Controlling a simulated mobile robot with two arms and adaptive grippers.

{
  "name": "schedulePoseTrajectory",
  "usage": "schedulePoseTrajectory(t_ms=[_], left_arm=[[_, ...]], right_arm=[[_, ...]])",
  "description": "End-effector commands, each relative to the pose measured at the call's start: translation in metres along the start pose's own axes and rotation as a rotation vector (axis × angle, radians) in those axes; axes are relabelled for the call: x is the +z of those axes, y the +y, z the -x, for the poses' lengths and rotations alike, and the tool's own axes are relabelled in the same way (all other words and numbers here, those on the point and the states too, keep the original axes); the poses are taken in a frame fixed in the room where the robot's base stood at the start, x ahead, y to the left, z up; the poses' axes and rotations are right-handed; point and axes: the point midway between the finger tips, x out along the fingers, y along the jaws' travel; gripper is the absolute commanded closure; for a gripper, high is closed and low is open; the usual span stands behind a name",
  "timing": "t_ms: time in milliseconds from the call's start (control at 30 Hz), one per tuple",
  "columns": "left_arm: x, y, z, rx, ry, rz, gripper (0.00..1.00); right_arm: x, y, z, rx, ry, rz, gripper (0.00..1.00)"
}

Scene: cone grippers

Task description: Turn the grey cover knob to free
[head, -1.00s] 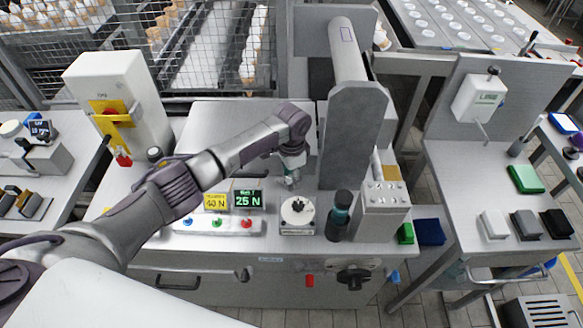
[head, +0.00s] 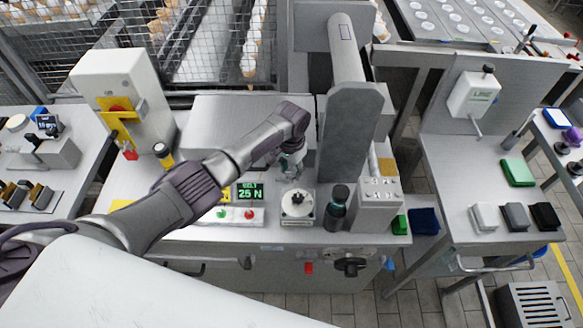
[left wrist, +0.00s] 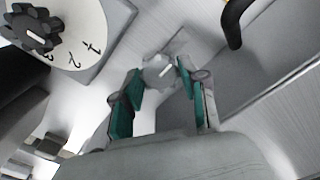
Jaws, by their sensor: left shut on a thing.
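The grey cover knob (left wrist: 158,70) is a small scalloped knob with a white mark on top, seen in the left wrist view. My left gripper (left wrist: 158,77) has its teal finger pads on both sides of this knob and is shut on it. In the head view my left gripper (head: 290,170) points down at the bench behind the white dial (head: 298,205), and the knob is hidden there. The white dial with numbers and a dark knob also shows in the left wrist view (left wrist: 75,45). My right gripper is not in view.
A tall grey column (head: 347,145) stands just right of my left gripper. A dark bottle-like thing (head: 337,207) and a grey box (head: 377,205) stand at the bench front. A green display (head: 249,193) reads 25 N. A black bent handle (left wrist: 235,20) is near the fingers.

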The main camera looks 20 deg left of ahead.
Motion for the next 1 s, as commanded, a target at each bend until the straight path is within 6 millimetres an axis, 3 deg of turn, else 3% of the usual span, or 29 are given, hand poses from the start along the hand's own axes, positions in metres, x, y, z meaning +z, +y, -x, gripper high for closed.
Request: schedulePoseTrajectory(t_ms=[333, 367, 500, 833, 1000], left_arm=[[-0.001, 0.000, 0.001, 0.001, 0.002, 0.005, 0.92], [-0.001, 0.000, 0.001, 0.001, 0.002, 0.005, 0.54], [-0.001, 0.000, 0.001, 0.001, 0.002, 0.004, 0.32], [-0.001, 0.000, 0.002, 0.001, 0.002, 0.002, 0.32], [-0.001, -0.001, 0.022, 0.001, 0.005, 0.002, 0.32]], right_arm=[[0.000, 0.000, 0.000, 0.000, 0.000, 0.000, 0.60], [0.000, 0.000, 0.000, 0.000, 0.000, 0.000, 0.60], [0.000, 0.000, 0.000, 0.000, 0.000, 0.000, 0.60], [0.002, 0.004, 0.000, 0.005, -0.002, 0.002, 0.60], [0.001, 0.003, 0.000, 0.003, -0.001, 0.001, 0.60]])
